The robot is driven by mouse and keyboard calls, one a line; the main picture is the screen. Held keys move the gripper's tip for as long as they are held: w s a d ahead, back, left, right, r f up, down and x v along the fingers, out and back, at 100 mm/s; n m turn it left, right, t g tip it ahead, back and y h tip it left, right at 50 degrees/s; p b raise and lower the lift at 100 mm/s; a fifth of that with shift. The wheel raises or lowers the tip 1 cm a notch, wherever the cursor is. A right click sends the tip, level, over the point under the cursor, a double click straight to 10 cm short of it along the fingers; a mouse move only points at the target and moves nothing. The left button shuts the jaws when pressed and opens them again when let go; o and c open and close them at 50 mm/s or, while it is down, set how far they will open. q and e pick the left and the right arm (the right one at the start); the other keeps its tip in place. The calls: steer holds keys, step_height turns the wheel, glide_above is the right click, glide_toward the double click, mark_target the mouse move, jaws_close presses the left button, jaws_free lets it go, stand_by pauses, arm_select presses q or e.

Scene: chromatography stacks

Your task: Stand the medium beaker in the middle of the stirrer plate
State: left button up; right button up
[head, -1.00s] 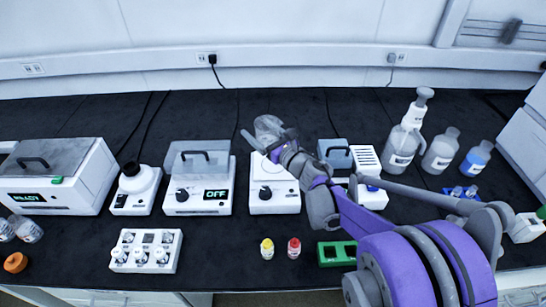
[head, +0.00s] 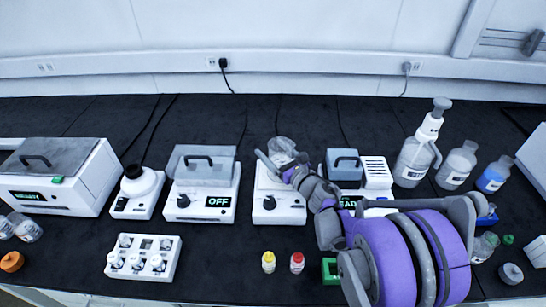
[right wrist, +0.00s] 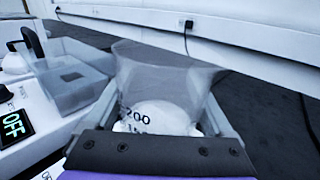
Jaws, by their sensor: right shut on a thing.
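The medium beaker (head: 283,145) is clear and see-through, and its "200" mark shows in the right wrist view (right wrist: 165,75). My right gripper (head: 279,160) is shut on it, with one finger on each side. The stirrer plate is a white unit (head: 280,208) with a black knob on its front. The beaker is upright over the back part of this unit. The gripper hides most of the unit's top, so I cannot tell whether the beaker's base touches it. My left gripper is out of view.
A lidded bath with an OFF display (head: 205,202) stands close on the left, and a grey-lidded device (head: 344,163) close on the right. Yellow-capped (head: 268,263) and red-capped (head: 297,263) vials stand in front. Several bottles stand at the right.

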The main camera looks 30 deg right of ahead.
steer(key=shift+f, duration=0.95)
steer(key=shift+f+b, duration=0.2)
steer(key=shift+b, duration=0.1)
steer(key=o, duration=1.3)
steer(key=shift+r, duration=0.1)
steer(key=shift+r, duration=0.2)
steer(key=s, duration=0.4)
steer(key=s+d, duration=0.1)
steer(key=s, duration=0.7)
steer(key=shift+d+f, duration=0.1)
steer(key=shift+d, duration=0.05)
